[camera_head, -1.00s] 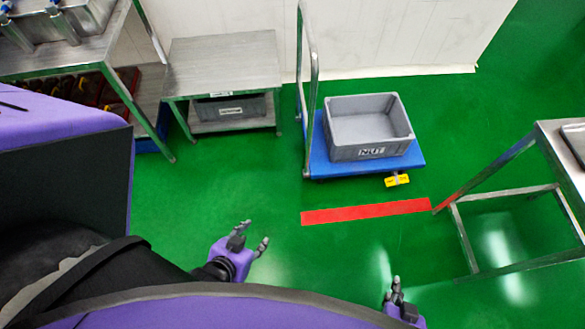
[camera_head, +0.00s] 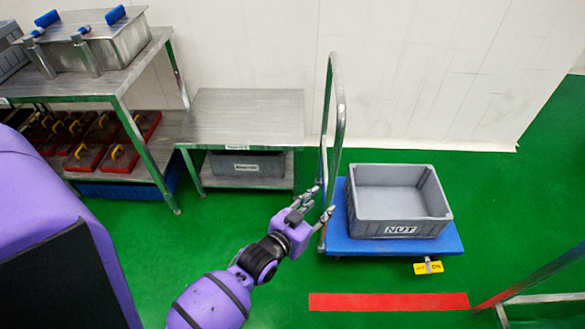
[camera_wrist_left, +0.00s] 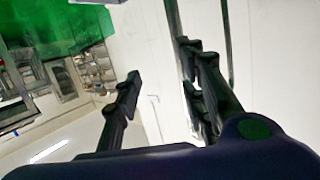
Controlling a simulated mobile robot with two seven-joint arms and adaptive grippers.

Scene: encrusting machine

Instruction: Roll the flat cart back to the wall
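The flat cart has a blue deck (camera_head: 450,240) and a tall silver tube handle (camera_head: 341,95) at its left end. It stands on the green floor short of the white wall, with a grey NUT crate (camera_head: 447,215) on its deck. My left gripper (camera_head: 317,202) is beside the lower part of the handle, its fingers spread and reaching toward the tube. I cannot tell whether they touch it. The left wrist view shows the fingers (camera_wrist_left: 160,60) apart with nothing clearly held. My right gripper is out of view.
A red floor strip (camera_head: 390,301) lies in front of the cart. A low metal table (camera_head: 245,115) stands left of the handle. The white wall (camera_head: 430,70) is behind, and a metal table frame (camera_head: 545,272) is at lower right. Green floor (camera_head: 545,170) is clear right of the cart.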

